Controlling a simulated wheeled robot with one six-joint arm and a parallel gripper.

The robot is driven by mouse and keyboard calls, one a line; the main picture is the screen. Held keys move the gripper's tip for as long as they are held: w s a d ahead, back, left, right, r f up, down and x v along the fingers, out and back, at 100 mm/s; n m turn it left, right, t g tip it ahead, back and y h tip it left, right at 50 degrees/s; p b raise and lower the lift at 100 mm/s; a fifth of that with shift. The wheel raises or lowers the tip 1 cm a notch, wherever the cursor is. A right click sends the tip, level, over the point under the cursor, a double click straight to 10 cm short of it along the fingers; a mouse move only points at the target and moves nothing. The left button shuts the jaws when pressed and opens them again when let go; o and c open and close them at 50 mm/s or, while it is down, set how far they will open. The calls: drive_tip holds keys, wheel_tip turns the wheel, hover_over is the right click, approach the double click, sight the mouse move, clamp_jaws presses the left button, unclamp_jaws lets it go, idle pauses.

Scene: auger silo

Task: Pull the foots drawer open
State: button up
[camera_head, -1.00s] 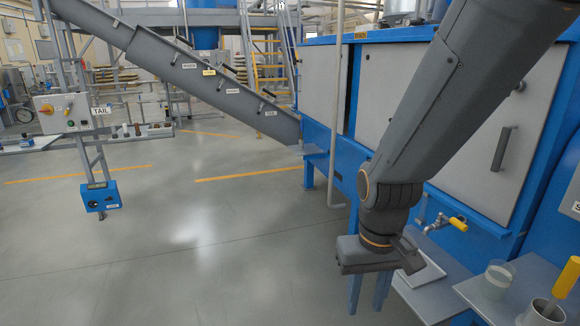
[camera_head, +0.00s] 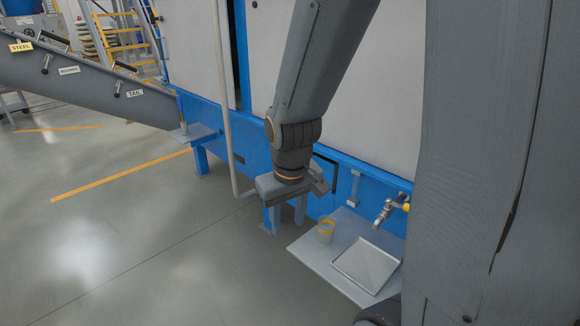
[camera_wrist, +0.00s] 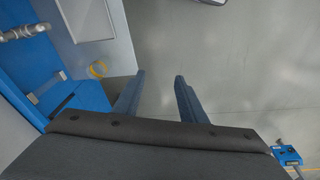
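My gripper (camera_head: 318,186) hangs low in front of the blue machine base (camera_head: 246,152). In the wrist view my gripper (camera_wrist: 160,76) is open, its two fingers apart with only grey floor between them. A dark-edged rectangular outline in the base, behind my gripper, may be the foots drawer (camera_head: 327,165); my wrist hides much of it. No drawer label can be read. In the wrist view a blue surface (camera_wrist: 85,98) lies left of the fingers, with a small grey bracket (camera_wrist: 33,98) beside it. I cannot tell whether that surface belongs to the drawer. Nothing is held.
A grey shelf (camera_head: 310,253) holds a yellow-rimmed cup (camera_head: 326,231) and a square tray (camera_head: 379,251), below a tap (camera_head: 388,210). A pale vertical pipe (camera_head: 226,110) stands left of my arm. The labelled chute (camera_head: 85,88) slopes down at left. Floor in front is open.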

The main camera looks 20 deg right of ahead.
drive_tip(key=shift+w+d+f+n+t+y+b, duration=0.1)
drive_tip(key=shift+w+d+f+n+t+b, duration=2.75)
drive_tip(key=shift+w, duration=5.7)
drive_tip(key=shift+w+d+f+n+t+y+b, duration=0.1)
drive_tip(key=shift+w+d+f+n+t+b, duration=1.15)
drive_tip(key=shift+w+d+f+b, duration=5.25)
drive_tip(key=shift+w+d+f+n+t+y+b, duration=0.1)
drive_tip(key=shift+w+d+f+n+t+b, duration=1.4)
drive_tip(key=shift+w, duration=9.05)
drive_tip(key=d+t, duration=0.1)
drive_tip(key=d+r+t, duration=0.1)
drive_tip(key=d, duration=0.1)
drive_tip(key=shift+r+b, duration=0.3)
drive_tip(key=shift+b, duration=0.1)
clamp_jaws()
